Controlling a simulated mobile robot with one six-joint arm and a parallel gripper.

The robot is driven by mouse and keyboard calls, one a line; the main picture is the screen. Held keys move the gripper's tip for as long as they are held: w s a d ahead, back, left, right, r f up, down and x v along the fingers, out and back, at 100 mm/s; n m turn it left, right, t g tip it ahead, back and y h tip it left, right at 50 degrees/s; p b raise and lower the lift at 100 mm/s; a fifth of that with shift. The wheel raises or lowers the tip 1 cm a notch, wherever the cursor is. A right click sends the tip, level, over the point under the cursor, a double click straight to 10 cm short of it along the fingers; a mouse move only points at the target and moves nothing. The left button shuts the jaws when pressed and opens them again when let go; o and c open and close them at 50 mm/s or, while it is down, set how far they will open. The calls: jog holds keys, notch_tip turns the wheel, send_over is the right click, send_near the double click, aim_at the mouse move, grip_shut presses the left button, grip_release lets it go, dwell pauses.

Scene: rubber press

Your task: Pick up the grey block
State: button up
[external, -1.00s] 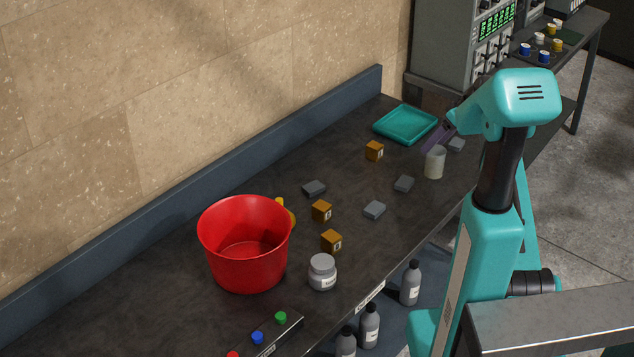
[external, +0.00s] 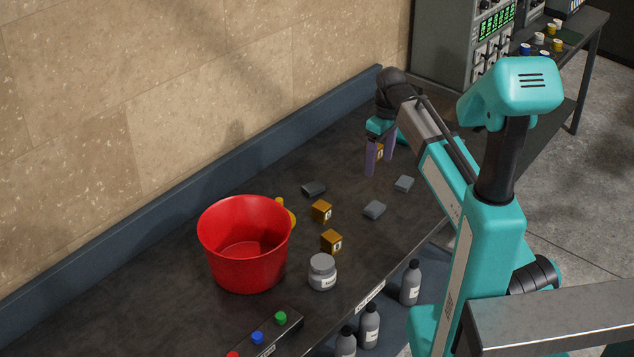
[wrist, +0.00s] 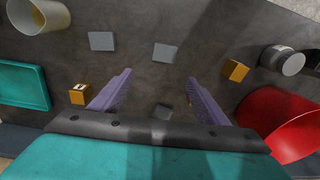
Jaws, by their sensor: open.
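Several grey blocks lie flat on the dark bench. In the external view, one is near the back (external: 314,190), one nearer the front edge (external: 374,210), and one to the right (external: 404,183). My gripper (external: 380,167) is open and empty above the bench, to the right of the back block. In the wrist view, my open gripper (wrist: 160,77) has two purple fingers. One grey block (wrist: 163,112) shows between them, partly shaded; two more, left (wrist: 101,41) and centre (wrist: 164,54), lie beyond the fingertips.
Orange blocks (external: 321,210) (external: 331,241) lie near a red bucket (external: 245,240) and a grey jar (external: 322,272). Another orange block (wrist: 80,94) is left of my fingers, near a teal tray (wrist: 22,85) and a beige cup (wrist: 40,15). The back wall borders the bench.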

jog(key=shift+s+a+f+h, duration=0.2)
jog(key=shift+s, duration=0.2)
jog(key=shift+s+a+f+h, duration=0.15)
jog(key=shift+s+f+h, duration=0.05)
jog(key=shift+s, duration=0.15)
jog(key=shift+f, duration=0.15)
jog(key=p, duration=0.2)
send_over(375, 207)
jog(key=shift+w+a+f, duration=0.1)
jog(key=shift+f, duration=4.05)
jog(key=shift+f, duration=0.1)
jog(key=shift+f+p, duration=0.6)
jog(key=shift+f, duration=1.9)
